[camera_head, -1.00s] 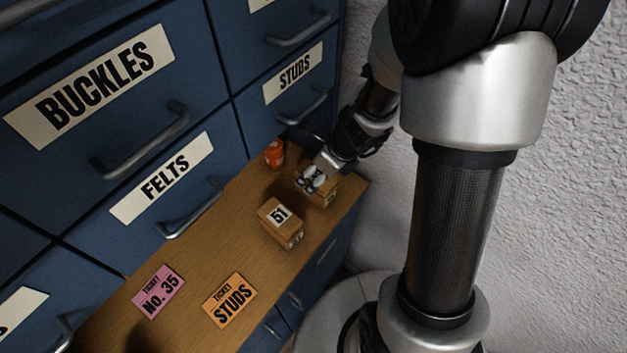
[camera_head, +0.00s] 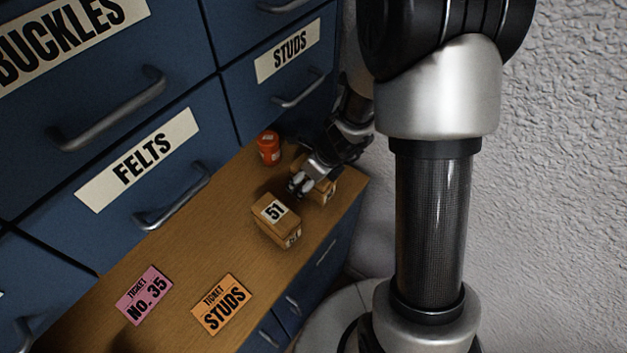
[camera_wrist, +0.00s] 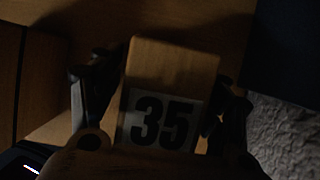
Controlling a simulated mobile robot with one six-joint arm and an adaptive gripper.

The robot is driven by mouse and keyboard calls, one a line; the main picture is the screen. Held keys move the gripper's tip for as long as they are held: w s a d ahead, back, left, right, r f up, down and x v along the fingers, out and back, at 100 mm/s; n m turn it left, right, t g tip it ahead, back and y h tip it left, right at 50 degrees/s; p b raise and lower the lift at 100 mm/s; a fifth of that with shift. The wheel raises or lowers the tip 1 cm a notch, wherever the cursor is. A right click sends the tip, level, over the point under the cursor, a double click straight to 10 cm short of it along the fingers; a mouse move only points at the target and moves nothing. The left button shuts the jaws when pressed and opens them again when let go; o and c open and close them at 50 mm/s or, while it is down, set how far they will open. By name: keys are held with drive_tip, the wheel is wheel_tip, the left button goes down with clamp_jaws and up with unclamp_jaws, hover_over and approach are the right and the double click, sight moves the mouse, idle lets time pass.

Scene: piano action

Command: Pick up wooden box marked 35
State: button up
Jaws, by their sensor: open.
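The wooden box marked 35 (camera_wrist: 172,65) fills the middle of the wrist view, its black-on-white number facing the camera. In the head view the box (camera_head: 327,192) stands on the wooden counter, partly hidden by my gripper (camera_head: 299,186). In the wrist view my gripper (camera_wrist: 158,108) is open, with one finger on each side of the box. A gap shows beside the left finger; whether the right finger touches the box is too dark to tell.
A wooden box marked 51 (camera_head: 275,218) stands close in front, and an orange jar (camera_head: 268,148) behind. A pink No. 35 ticket (camera_head: 144,296) and an orange STUDS ticket (camera_head: 222,304) lie on the counter (camera_head: 190,258). Blue drawers (camera_head: 165,135) rise behind; a white wall (camera_head: 560,180) is right.

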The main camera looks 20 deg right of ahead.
drive_tip(key=shift+f, duration=0.25)
idle(0.3)
drive_tip(key=shift+c, duration=0.5)
drive_tip(key=c, duration=1.2)
